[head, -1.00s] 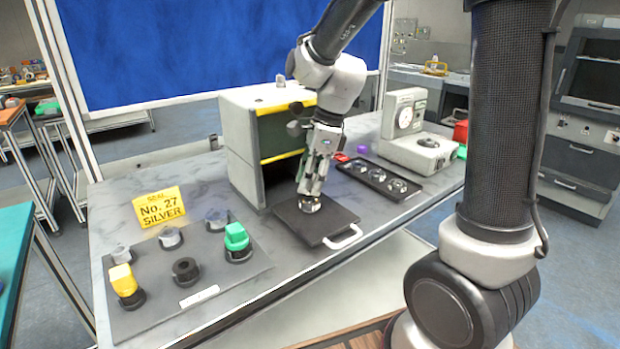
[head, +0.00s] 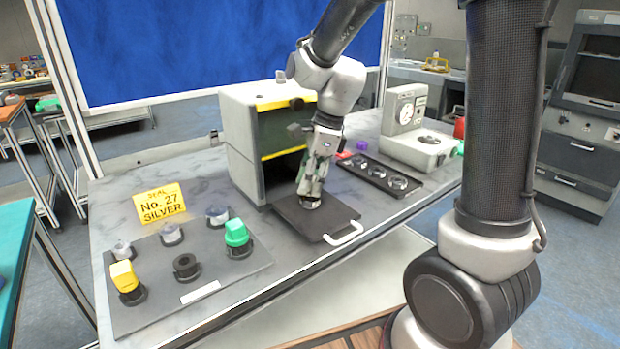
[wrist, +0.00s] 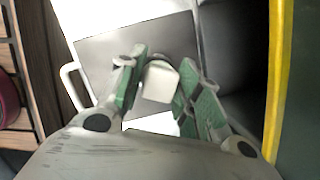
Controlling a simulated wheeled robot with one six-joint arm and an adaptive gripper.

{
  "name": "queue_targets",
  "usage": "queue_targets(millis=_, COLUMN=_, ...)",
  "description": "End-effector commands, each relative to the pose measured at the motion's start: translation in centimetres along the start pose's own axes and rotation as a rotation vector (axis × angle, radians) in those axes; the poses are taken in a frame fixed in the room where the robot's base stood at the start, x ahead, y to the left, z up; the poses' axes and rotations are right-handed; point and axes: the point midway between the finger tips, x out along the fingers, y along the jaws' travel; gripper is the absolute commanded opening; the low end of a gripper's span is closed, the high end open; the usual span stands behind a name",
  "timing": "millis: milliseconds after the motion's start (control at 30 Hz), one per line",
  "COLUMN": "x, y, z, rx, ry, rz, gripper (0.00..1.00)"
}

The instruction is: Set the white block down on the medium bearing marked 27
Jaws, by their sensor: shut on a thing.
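My gripper (head: 311,199) points down over a dark square plate with a white handle (head: 335,228) in front of the open grey cabinet. In the wrist view my gripper (wrist: 158,88) has its green-padded fingers on either side of the white block (wrist: 160,82) and is shut on it. A rounded grey piece (wrist: 158,60) shows just behind the block over the plate; in the head view a small silver shape (head: 309,204) shows at the fingertips. I cannot tell whether the block touches it, and no mark 27 is readable on it.
The grey cabinet (head: 240,150) with yellow edges stands close behind my gripper. A dark tray of silver rings (head: 380,177) and a dial device (head: 415,145) are at right. At left are a yellow sign reading No. 27 SILVER (head: 160,204) and a board (head: 215,283) with several pieces.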

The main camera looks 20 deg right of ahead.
Motion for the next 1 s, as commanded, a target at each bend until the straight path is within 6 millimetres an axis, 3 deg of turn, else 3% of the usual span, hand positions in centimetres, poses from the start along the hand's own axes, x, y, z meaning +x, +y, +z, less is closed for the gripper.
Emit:
queue_targets(millis=700, x=0.69, y=-0.02, z=-0.2, rx=0.001, ry=0.0, rz=-0.001, gripper=0.05)
queue_targets(millis=733, x=0.71, y=-0.02, z=-0.21, rx=0.0, ry=0.0, rz=-0.001, gripper=0.36)
queue_targets(millis=800, x=0.68, y=-0.03, z=-0.2, rx=0.0, ry=0.0, rz=-0.002, gripper=0.48)
queue_targets(millis=867, x=0.68, y=-0.02, z=-0.2, rx=0.0, ry=0.0, rz=-0.001, gripper=0.59)
queue_targets(millis=1000, x=0.68, y=-0.02, z=-0.2, rx=0.0, ry=0.0, rz=-0.001, gripper=0.59)
